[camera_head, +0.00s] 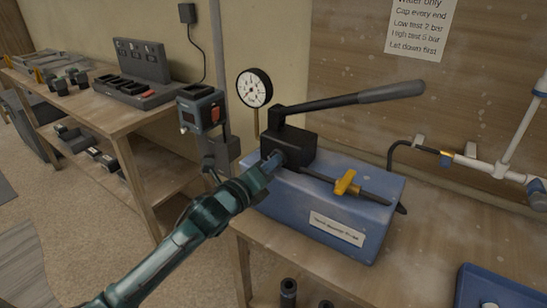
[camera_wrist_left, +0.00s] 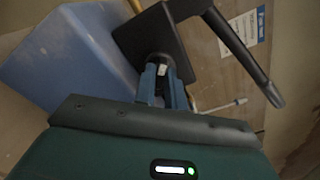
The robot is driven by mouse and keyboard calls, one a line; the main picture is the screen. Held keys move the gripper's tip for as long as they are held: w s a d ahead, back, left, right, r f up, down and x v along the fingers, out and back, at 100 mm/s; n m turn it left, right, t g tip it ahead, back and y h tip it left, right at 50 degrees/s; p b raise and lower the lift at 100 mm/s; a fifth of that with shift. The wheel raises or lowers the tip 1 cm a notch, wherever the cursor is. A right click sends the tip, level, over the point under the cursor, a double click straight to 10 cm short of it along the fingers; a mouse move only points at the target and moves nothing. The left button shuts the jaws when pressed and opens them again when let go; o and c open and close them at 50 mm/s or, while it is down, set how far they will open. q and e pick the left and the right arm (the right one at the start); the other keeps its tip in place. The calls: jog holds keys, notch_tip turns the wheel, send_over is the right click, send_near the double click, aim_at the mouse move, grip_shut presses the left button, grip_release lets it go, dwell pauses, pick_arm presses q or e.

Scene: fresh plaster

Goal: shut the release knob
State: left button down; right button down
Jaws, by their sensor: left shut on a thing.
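The test pump has a blue tank (camera_head: 310,217), a black pump block (camera_head: 290,147) and a long black lever handle (camera_head: 355,100). A round white gauge (camera_head: 254,88) stands on it. My left gripper (camera_head: 272,161) is at the left side of the block, its fingers closed on the small release knob there. The fingers hide most of the knob in the head view. In the left wrist view, the knob (camera_wrist_left: 158,66) sits between the two blue fingertips, against the dark block (camera_wrist_left: 150,35). A yellow valve lever (camera_head: 346,183) is on the black pipe in front. My right gripper is out of view.
The pump stands on a wooden bench (camera_head: 450,230). A blue tray (camera_head: 500,288) is at the front right, and white pipework (camera_head: 490,167) runs along the right. A second bench (camera_head: 150,120) with chargers and tools is at the left. A printed notice (camera_head: 420,28) hangs behind.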

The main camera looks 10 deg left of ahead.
pick_arm(q)
jog(key=m+p, duration=0.3)
jog(key=m, duration=0.7)
dwell(0.3)
jog(key=c, duration=1.4)
grip_release()
